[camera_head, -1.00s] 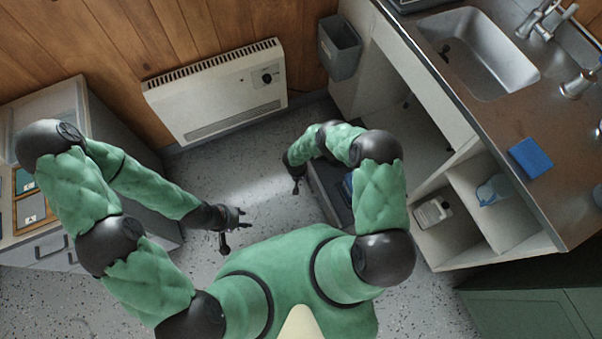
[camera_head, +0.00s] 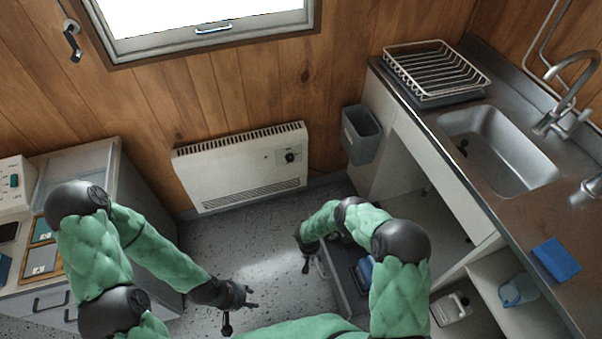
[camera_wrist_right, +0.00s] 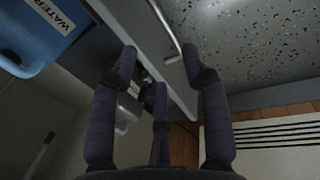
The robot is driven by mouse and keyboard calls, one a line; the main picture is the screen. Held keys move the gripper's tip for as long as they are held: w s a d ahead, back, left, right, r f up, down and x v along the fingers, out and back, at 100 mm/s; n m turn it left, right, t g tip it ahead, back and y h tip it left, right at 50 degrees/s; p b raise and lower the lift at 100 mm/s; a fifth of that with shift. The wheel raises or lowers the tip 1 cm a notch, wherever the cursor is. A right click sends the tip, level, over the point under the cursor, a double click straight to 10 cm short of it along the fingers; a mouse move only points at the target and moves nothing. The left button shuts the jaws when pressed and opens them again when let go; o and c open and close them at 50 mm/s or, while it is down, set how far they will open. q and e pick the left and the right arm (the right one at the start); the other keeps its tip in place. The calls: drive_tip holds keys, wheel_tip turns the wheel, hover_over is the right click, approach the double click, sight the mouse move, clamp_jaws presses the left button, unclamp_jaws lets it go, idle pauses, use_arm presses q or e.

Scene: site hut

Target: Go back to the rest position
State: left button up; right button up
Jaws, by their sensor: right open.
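My left gripper (camera_head: 240,304) hangs over the speckled floor in the head view, left of centre. Its fingers look spread and nothing shows between them. My right gripper (camera_head: 306,262) is beside a grey open box or drawer (camera_head: 347,296) near the sink unit. In the right wrist view its fingers (camera_wrist_right: 158,85) are apart with nothing held. A metal bar handle (camera_wrist_right: 165,30) on a grey panel lies just beyond the fingertips, and I cannot tell whether they touch it.
A blue container marked WATER (camera_wrist_right: 40,35) is close to the right gripper. The sink counter (camera_head: 450,140) is at right, a cabinet (camera_head: 140,230) at left. Floor (camera_head: 260,255) between is clear.

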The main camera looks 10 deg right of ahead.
drive_tip(key=s+a+r+m+y+p, duration=0.1)
drive_tip(key=s+a+r+y, duration=0.2)
drive_tip(key=s+a+r, duration=0.45)
drive_tip(key=s+a+r+m+y+p, duration=0.15)
drive_tip(key=s+r+y, duration=0.3)
drive_tip(key=r, duration=0.55)
drive_tip(key=s+d+r+h, duration=0.1)
drive_tip(key=s+r, duration=0.4)
drive_tip(key=r, duration=0.1)
drive_tip(key=shift+s+d+r+m, duration=0.35)
drive_tip(key=shift+s+m, duration=0.05)
drive_tip(key=shift+m, duration=0.05)
